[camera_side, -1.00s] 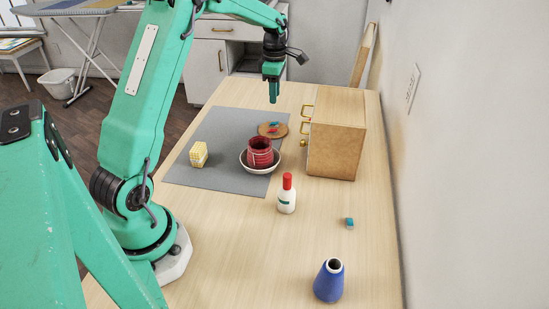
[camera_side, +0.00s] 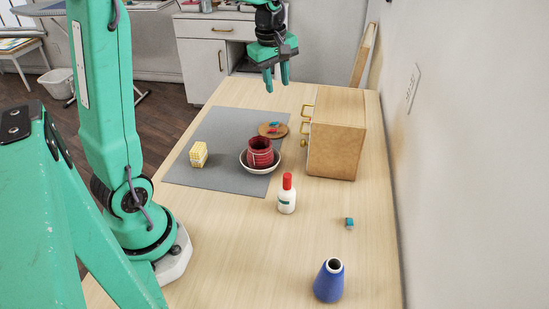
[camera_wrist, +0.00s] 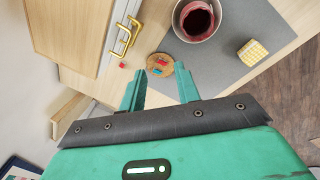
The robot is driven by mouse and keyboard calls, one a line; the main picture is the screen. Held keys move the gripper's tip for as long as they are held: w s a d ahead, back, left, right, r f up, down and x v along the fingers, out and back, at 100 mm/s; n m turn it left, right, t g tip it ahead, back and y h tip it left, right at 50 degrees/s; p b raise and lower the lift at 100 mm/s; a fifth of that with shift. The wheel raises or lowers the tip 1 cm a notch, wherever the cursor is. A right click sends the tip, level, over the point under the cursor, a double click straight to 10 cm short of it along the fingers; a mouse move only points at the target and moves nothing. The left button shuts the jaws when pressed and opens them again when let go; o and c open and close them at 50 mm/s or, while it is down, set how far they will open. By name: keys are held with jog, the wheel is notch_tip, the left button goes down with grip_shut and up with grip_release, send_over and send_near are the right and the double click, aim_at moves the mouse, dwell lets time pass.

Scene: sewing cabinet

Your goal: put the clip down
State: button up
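My gripper (camera_side: 277,84) is raised above the far part of the table, with its two fingers apart and nothing seen between them. In the wrist view my gripper (camera_wrist: 160,84) also looks open and empty. A round cork coaster (camera_side: 263,131) lies on the grey mat's far right part, below my gripper. A small teal piece (camera_side: 275,124) and a small red piece (camera_side: 273,130) lie on it. They look like clips but are too small to tell. Another small red thing (camera_wrist: 122,65) lies between the coaster and the cabinet in the wrist view.
A wooden cabinet (camera_side: 336,150) with brass handles stands right of the grey mat (camera_side: 225,125). A white bowl (camera_side: 260,170) holds a dark red cup. A yellow checked block (camera_side: 198,154), a red-capped bottle (camera_side: 286,196), a small teal object (camera_side: 349,222) and a blue cone (camera_side: 329,282) stand apart.

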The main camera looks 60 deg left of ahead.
jog(key=s+d+m+t, duration=0.1)
jog(key=s+d+m, duration=0.5)
jog(key=s+m, duration=0.2)
jog(key=s+d+r+m+t, duration=0.1)
jog(key=s+d+m+t, duration=0.1)
jog(key=s+d+m, duration=0.4)
jog(key=shift+s+d+r+m+t+h, duration=0.3)
jog(key=shift+s+m, duration=1.5)
jog(key=shift+s, duration=0.65)
